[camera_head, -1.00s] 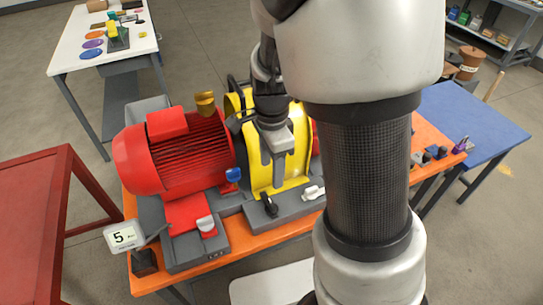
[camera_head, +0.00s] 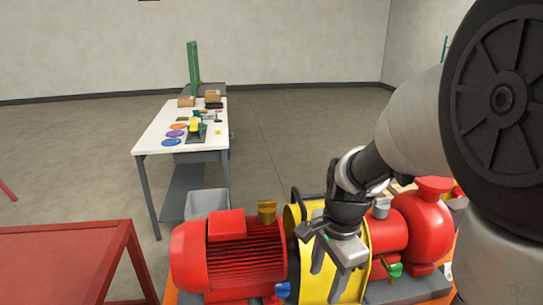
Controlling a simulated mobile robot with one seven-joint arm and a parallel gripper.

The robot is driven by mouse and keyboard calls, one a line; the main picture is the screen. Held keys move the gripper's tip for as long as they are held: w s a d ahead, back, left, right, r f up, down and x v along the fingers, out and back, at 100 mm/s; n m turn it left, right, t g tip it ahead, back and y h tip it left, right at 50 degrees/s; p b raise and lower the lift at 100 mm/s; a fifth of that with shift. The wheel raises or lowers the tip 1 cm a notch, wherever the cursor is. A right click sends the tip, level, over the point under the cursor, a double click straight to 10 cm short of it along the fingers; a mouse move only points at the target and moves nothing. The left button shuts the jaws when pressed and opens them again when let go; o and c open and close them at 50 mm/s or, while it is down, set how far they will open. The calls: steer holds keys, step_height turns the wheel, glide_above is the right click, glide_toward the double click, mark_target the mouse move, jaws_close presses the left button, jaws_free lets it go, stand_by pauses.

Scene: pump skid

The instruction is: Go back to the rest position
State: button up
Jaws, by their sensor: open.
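My gripper (camera_head: 327,280) hangs in front of the yellow coupling guard (camera_head: 350,290) in the head view, fingers pointing down and apart, with nothing between them. My arm comes in from the right edge and hides part of the guard. Left of the guard is the red motor (camera_head: 228,262) with a brass-coloured cap piece (camera_head: 267,211) beside it. Right of the gripper is the red pump (camera_head: 422,228). I cannot tell how far the fingers are from the guard.
A white table (camera_head: 155,143) with coloured discs and small parts stands at the back left. A grey bin (camera_head: 207,204) is behind the motor. A red table (camera_head: 70,250) is at the front left. Open floor (camera_head: 300,135) lies behind the skid.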

steer(key=s+d+r+n+t, duration=0.1)
steer(key=s+r+n+t, duration=0.3)
steer(key=s+r+n, duration=0.7)
step_height(320, 180, up, 3)
steer(key=n, duration=0.3)
steer(key=shift+t+h, duration=0.4)
steer(key=shift+d, duration=0.1)
